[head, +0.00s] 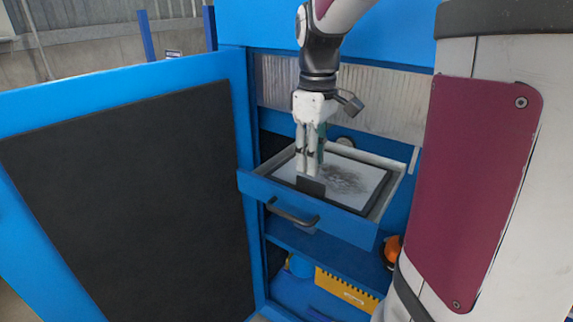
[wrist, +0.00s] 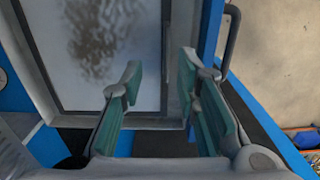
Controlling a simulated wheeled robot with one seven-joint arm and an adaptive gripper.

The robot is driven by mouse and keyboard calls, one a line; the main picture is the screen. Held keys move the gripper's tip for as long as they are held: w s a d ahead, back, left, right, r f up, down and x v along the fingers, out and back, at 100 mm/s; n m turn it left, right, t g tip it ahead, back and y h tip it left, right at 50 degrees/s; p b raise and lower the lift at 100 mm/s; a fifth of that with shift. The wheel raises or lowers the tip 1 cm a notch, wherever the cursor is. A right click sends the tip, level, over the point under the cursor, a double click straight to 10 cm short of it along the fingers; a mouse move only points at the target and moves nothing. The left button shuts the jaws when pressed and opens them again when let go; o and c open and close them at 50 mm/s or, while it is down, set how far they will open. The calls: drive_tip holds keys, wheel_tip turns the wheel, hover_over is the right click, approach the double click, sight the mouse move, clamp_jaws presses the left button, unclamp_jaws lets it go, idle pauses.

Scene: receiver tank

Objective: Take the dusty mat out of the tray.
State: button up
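The dusty mat (head: 346,179) lies in the pulled-out tray (head: 343,207). It is a pale sheet with a dark border and a dark smudge of dust toward its right side. A small dark upright tab (head: 311,186) stands at its front edge. My gripper (head: 307,170) points down over the front left of the tray, close to the tab. In the wrist view, my gripper (wrist: 161,62) has its two green-padded fingers apart, over the mat's edge near the tray front. The mat (wrist: 95,35) shows to the left there. Whether the fingers touch the tab is not clear.
The tray has a dark bar handle (head: 292,213) on its blue front. A blue-framed door (head: 130,190) stands open at the left. Below, a shelf holds a yellow item (head: 345,288) and a blue round item. An orange item (head: 391,250) is at the right.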

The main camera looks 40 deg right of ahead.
sight(311, 182)
drive_tip(key=shift+s+a+f+p, duration=0.15)
drive_tip(key=shift+a+f+p, duration=0.05)
drive_tip(key=shift+f, duration=1.25)
drive_tip(key=shift+s+a+f+p, duration=0.1)
drive_tip(key=shift+a+f+p, duration=0.05)
drive_tip(key=shift+f, duration=1.3)
clamp_jaws()
